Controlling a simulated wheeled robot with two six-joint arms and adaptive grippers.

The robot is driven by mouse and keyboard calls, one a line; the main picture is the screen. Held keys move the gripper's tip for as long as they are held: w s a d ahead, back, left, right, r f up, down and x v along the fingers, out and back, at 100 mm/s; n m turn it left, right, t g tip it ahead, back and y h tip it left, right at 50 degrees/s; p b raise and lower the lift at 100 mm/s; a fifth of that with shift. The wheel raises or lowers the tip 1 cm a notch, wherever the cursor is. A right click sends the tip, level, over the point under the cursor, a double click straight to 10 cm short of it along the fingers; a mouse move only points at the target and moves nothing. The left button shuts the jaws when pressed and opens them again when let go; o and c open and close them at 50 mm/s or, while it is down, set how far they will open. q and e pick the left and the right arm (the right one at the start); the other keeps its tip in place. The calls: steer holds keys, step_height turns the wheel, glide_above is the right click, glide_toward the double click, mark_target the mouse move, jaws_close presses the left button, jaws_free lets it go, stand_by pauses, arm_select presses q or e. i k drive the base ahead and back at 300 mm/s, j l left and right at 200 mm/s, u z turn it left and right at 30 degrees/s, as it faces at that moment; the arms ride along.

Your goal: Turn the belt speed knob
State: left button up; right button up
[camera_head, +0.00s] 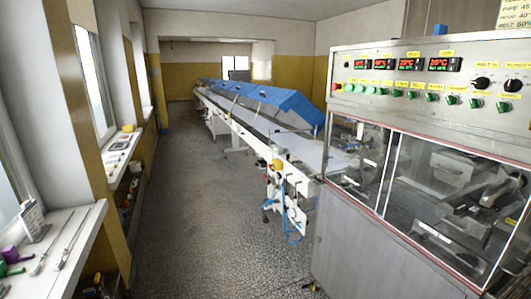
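The enrober's control panel (420,78) fills the upper right of the head view. Two larger black knobs (482,83) and (513,85) sit at its right end, each by a yellow label. The lettering is too small to read, so I cannot tell which one is the belt speed knob. A row of small green knobs (429,97) runs below red digital displays (411,64). Neither of my grippers is in view.
Glass doors (440,190) close the machine below the panel. A conveyor with blue covers (265,100) runs back from it. A windowsill (55,250) with tools lines the left. The speckled floor (190,220) between is clear.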

mark_target(480, 83)
steer(key=z, duration=1.3)
